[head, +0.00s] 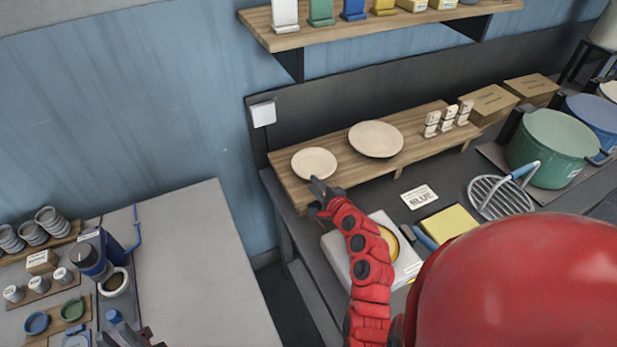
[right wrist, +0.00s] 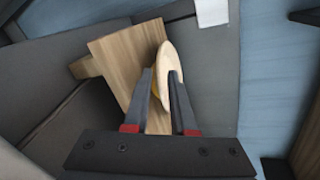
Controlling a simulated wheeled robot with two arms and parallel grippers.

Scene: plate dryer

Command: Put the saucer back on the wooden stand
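The saucer (head: 314,163) is a small cream dish at the left end of the wooden stand (head: 415,127). My right gripper (head: 321,190) is at the saucer's near edge. In the right wrist view the saucer (right wrist: 168,68) shows almost edge-on between the fingertips of my right gripper (right wrist: 161,80), which look shut on its rim. The wooden stand (right wrist: 122,55) lies beside and beyond it there. I cannot tell whether the saucer touches the stand. My left gripper (head: 125,338) is at the bottom left edge, partly cut off; its fingers are unclear.
A larger cream plate (head: 376,138) and small shakers (head: 448,118) stand on the same stand. A label card (head: 419,196), yellow sponge (head: 449,223), metal rack (head: 500,198) and green pot (head: 552,146) are nearby. A wall shelf (head: 390,22) hangs above. The left table (head: 200,270) has clear room.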

